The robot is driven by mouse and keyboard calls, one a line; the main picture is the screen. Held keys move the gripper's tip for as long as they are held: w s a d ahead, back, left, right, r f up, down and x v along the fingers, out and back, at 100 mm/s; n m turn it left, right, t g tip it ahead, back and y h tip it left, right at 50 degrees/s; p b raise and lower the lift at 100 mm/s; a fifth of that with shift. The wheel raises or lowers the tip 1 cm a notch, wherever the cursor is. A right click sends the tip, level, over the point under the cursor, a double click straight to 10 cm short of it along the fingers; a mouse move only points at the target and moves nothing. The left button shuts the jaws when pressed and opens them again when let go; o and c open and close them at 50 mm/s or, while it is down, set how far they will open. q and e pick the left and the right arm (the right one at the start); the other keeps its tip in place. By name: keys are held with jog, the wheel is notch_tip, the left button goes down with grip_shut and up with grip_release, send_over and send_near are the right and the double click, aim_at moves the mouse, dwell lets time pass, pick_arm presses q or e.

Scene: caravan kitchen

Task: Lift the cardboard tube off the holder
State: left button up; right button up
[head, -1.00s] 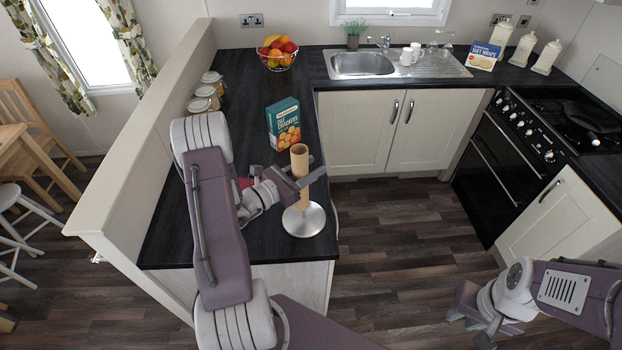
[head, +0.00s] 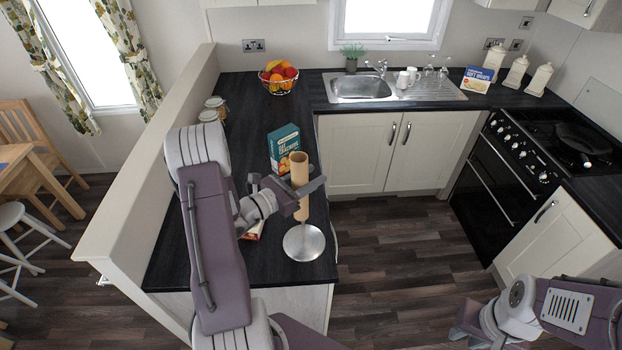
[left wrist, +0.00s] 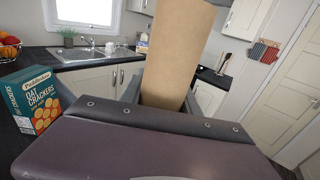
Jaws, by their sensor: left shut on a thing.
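The brown cardboard tube (head: 301,175) stands upright between the fingers of my left gripper (head: 302,186), which is shut on it. It also shows in the left wrist view (left wrist: 175,55), rising out of the jaws. The holder (head: 304,243) has a round silver base and stands on the dark counter near its front end. The tube's lower end is above the base, with a gap between them; whether the holder's post is still inside the tube I cannot tell. My right gripper (head: 463,328) is at the lower right over the floor, apart from everything; its jaws are unclear.
A teal oat crackers box (head: 284,150) stands on the counter behind the tube. A red-and-white item (head: 256,230) lies partly hidden by my left arm. Jars (head: 212,110) and a fruit bowl (head: 278,78) are further back. Open floor lies right of the counter (head: 190,262).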

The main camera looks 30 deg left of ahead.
pick_arm(q)
notch_tip(320, 180, up, 11)
jog(key=p, duration=0.7)
jog(key=shift+f, duration=0.15)
